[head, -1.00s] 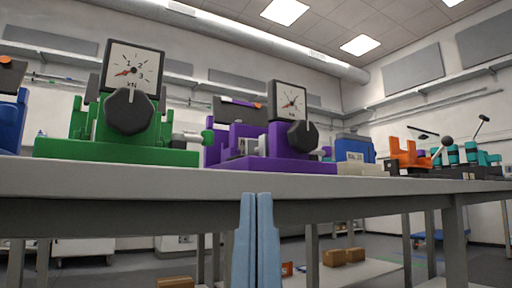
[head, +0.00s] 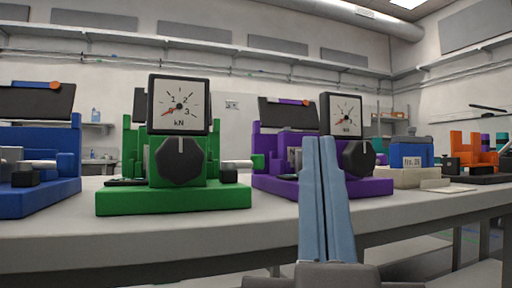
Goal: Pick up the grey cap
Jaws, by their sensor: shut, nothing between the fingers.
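I cannot pick out a grey cap for certain in the head view. Small light-grey cylindrical parts show on the machines, one at the right side of the green machine (head: 215,201), but I cannot tell whether any is the cap. My gripper (head: 319,140) has two long pale-blue fingers pointing up, side by side and shut, with nothing held. It is in front of the purple machine (head: 375,188) and hides part of it. The green machine, with a dial and black knob, stands to the left of the fingers.
The pale bench (head: 280,226) runs across the view. A blue machine (head: 40,200) stands at the left. A blue box on a cream base (head: 402,178), a flat cream piece (head: 447,186) and an orange fixture (head: 465,150) stand at the right. The bench front near my fingers is clear.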

